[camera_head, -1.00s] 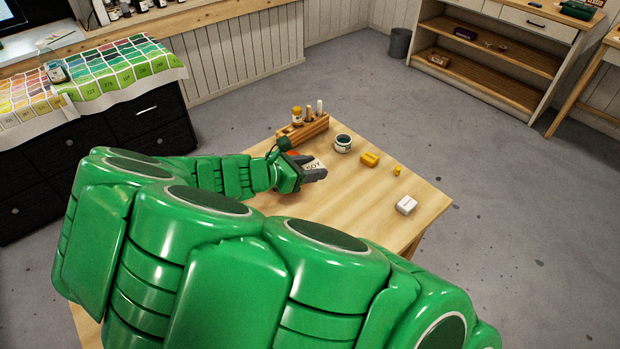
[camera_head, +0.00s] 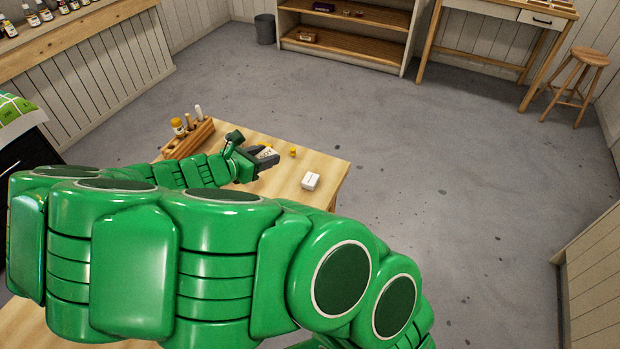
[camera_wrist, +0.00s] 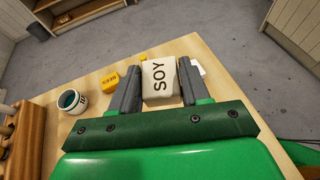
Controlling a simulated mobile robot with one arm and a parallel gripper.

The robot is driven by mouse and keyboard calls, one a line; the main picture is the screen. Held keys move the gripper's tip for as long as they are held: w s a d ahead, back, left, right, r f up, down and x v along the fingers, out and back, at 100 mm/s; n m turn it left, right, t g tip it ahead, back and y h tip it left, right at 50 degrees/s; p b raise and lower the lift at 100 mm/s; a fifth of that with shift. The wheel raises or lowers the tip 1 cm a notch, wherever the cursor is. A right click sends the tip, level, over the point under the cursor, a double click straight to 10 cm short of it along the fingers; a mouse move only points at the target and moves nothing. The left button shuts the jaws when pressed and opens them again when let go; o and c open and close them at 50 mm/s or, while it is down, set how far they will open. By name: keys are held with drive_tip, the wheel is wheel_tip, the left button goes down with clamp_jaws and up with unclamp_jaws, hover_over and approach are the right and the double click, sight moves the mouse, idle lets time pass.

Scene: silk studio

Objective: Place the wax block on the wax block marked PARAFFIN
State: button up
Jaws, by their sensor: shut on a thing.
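My gripper (camera_head: 259,161) is shut on a cream wax block (camera_wrist: 158,82) marked SOY, which sits between the two fingers above the table (camera_head: 318,158). The held block (camera_head: 268,152) is partly covered by the fingers in the head view. A white block (camera_head: 311,181) lies on the table to the right of my gripper; its marking is too small to read. In the wrist view the white block (camera_wrist: 198,68) shows only in part behind the right finger.
A wooden rack (camera_head: 188,139) with bottles stands at the table's left end. Table around the white block is clear.

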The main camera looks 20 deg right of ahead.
drive_tip(key=m+g, duration=0.2)
hover_over(308, 180)
wheel_tip(308, 180, down, 3)
drive_tip(key=shift+h, duration=0.3)
drive_tip(key=shift+f, duration=4.05)
drive_tip(key=shift+f, duration=0.15)
drive_tip(key=o, duration=1)
drive_tip(key=shift+o, duration=0.2)
drive_tip(key=shift+r, duration=0.2)
drive_tip(key=shift+v, duration=6)
drive_tip(key=shift+s+f, duration=0.1)
drive_tip(key=shift+f, duration=0.05)
